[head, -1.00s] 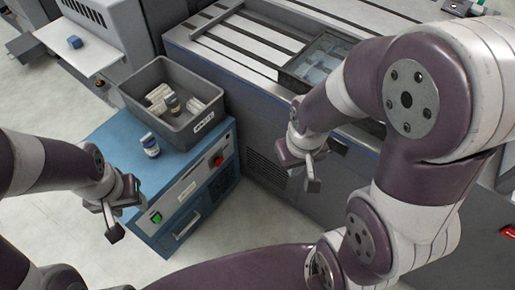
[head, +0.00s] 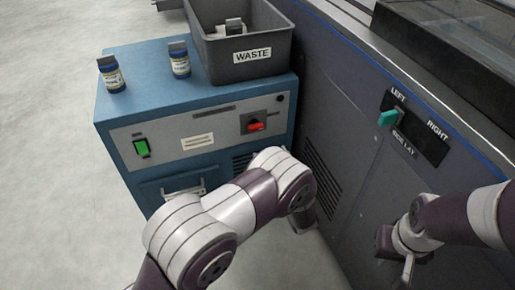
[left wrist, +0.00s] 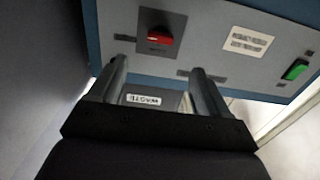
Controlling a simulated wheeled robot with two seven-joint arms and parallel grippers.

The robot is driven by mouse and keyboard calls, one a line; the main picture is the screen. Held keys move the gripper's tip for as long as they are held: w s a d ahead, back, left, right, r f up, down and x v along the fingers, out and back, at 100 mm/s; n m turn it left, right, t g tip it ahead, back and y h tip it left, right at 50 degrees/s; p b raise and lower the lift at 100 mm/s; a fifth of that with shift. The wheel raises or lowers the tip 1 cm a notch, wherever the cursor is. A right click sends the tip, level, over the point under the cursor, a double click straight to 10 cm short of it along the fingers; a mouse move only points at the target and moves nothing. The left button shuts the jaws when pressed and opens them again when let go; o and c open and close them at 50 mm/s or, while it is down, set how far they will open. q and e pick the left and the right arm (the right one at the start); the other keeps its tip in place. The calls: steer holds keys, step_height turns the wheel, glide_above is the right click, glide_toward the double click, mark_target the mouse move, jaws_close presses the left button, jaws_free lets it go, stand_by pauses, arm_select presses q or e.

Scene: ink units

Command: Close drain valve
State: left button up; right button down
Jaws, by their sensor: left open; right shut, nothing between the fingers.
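A red knob (head: 256,127) sits on a dark plate on the blue cabinet's front. It also shows in the left wrist view (left wrist: 161,37), lying roughly crosswise on its plate. The plate's small lettering is unreadable, so I cannot tell whether this is the drain valve. My left gripper (left wrist: 160,88) is open and empty, its two fingers pointing toward the cabinet front, apart from the knob. In the head view my left arm's end is in front of the cabinet's right side, its fingers mostly hidden. My right gripper (head: 394,250) is shut and empty beside the press's side panel.
The press at right has a teal lever (head: 388,118) marked LEFT/RIGHT, SIDE LAY. Floor is clear at left.

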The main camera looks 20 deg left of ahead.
mark_target(257, 128)
arm_select(q)
steer(key=b+x, duration=0.5)
steer(key=x, duration=0.6)
steer(key=shift+f, duration=0.1)
steer(key=shift+w+a+r+b, duration=0.3)
steer(key=shift+w+a, duration=0.1)
steer(key=shift+w, duration=0.15)
steer(key=c, duration=1)
